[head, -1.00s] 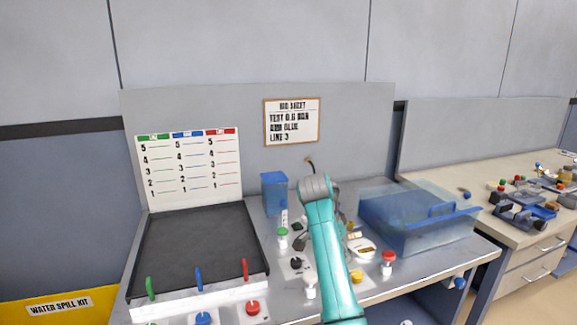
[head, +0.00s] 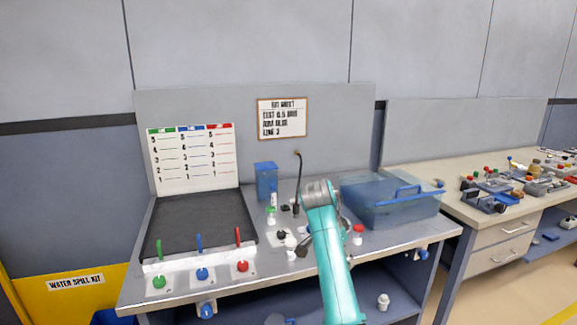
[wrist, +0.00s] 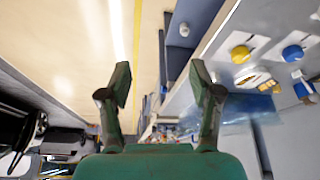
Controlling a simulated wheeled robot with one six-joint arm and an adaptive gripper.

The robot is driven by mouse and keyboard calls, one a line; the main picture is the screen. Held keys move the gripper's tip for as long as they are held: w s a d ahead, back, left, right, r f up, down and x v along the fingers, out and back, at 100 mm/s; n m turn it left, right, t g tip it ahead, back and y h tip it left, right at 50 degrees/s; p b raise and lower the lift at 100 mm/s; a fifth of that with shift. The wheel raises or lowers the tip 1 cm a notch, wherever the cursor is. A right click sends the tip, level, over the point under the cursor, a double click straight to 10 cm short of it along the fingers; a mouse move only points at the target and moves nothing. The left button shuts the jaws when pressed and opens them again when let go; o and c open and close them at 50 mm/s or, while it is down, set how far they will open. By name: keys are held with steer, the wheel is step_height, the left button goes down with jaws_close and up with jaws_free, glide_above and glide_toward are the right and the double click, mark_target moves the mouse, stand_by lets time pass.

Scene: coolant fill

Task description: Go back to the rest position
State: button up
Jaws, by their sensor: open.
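My gripper (wrist: 161,82) is open and empty in the wrist view, with its two dark green fingers spread apart. Nothing is between the fingers, and the floor and the bench side show beyond them. In the head view my teal arm reaches up over the front of the grey bench (head: 215,268), and its own links mostly hide the gripper.
A clear blue bin (head: 395,212) stands at the bench's right. A blue container (head: 266,180), a dark panel (head: 200,222) and coloured knobs lie left of my arm. A second bench (head: 440,200) stands right. A yellow spill kit (head: 60,265) is lower left.

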steer(key=s+d+f+n+t, duration=0.1)
steer(key=s+f, duration=0.2)
steer(key=f, duration=0.5)
steer(key=s+d+f+n+t+y, duration=0.1)
steer(key=s+f+n, duration=0.1)
steer(key=f, duration=0.7)
steer(key=s+d+f+n+t, duration=0.1)
steer(key=s+f, duration=0.2)
steer(key=f, duration=0.5)
steer(key=s+d+f+n+t+y, duration=0.1)
steer(key=s+f+n, duration=0.1)
steer(key=s+f, duration=0.5)
steer(key=s+f+n+t, duration=0.15)
steer(key=s+f, duration=0.25)
steer(key=s, duration=0.6)
steer(key=s+r+n+t+y, duration=0.2)
steer(key=s+r+n+t, duration=0.1)
steer(key=s, duration=1.9)
steer(key=s+r+n+t, duration=0.1)
steer(key=s+r+t, duration=0.3)
steer(key=s+r, duration=1.3)
step_height(320, 180, up, 3)
steer(key=shift+d+f, duration=0.2)
